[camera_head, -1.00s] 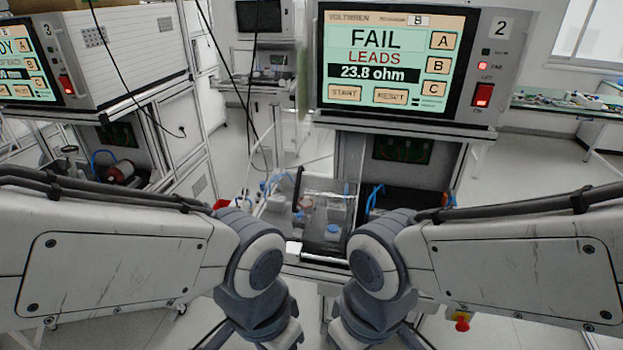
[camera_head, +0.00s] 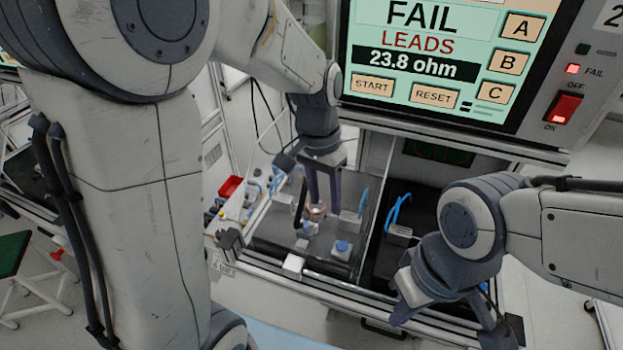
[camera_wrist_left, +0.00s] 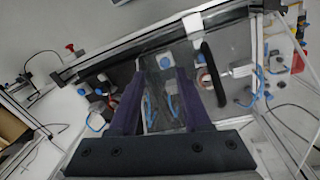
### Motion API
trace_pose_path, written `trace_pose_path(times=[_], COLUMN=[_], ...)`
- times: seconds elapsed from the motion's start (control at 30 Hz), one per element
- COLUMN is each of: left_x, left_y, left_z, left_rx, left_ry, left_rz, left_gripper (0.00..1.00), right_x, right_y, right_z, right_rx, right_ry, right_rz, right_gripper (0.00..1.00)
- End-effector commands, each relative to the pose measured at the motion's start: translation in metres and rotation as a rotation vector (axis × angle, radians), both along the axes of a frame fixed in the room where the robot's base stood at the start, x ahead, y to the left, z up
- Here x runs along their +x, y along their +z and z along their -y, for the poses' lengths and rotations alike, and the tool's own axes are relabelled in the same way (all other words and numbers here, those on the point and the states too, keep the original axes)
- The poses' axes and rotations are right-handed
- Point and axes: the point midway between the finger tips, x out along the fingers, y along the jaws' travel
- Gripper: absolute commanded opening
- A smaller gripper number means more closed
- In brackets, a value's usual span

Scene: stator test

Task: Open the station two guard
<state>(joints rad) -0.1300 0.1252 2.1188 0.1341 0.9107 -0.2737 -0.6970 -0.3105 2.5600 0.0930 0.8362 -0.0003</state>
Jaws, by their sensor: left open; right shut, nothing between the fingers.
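The station two guard (camera_head: 350,205) is a clear panel in the bench below the station two tester. Its black bar handle (camera_head: 300,202) stands upright near its left edge. My left gripper (camera_head: 322,205) points down just right of the handle, with fingers apart. In the left wrist view, the black handle (camera_wrist_left: 213,72) is to the right of the open fingers of my left gripper (camera_wrist_left: 155,85), not between them. I cannot tell whether they touch. My right wrist (camera_head: 488,322) is low in front of the right bay; its finger gap is not clearly visible.
The tester screen (camera_head: 430,50) reads FAIL, LEADS, 23.8 ohm, with a red switch (camera_head: 564,108) beside it. The dark right bay (camera_head: 425,200) holds a blue cable. Blue-capped fittings (camera_head: 342,246) show by the guard. A red bin (camera_head: 231,187) stands left.

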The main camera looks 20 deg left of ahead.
Motion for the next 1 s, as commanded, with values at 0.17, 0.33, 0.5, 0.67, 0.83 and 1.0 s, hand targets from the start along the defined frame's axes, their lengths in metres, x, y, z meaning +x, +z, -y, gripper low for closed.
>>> trace_pose_path(times=[0.17,0.33,0.5,0.67,0.83,1.0], left_x=[0.048,0.059,0.057,0.057,0.056,0.057], left_y=[0.003,-0.005,-0.030,-0.061,-0.087,-0.101], left_z=[-0.064,-0.083,-0.079,-0.075,-0.072,-0.070], left_rx=[-0.015,-0.021,-0.020,-0.021,-0.021,-0.021], left_ry=[0.113,0.138,0.137,0.138,0.137,0.137], left_rz=[-0.017,-0.021,-0.024,-0.024,-0.021,-0.019], left_gripper=[0.48,0.48,0.48,0.48,0.48,0.48], right_x=[0.000,0.000,0.000,0.000,0.000,0.000], right_y=[0.018,0.022,0.028,0.036,0.042,0.045], right_z=[0.000,0.000,0.000,0.000,0.000,0.000], right_rx=[0.000,-0.001,-0.001,-0.001,0.000,0.000], right_ry=[0.001,0.001,0.002,0.003,0.005,0.005], right_rz=[0.000,-0.001,-0.001,-0.001,0.000,0.000], right_gripper=[0.00,0.00,0.00,0.00,0.00,0.00])
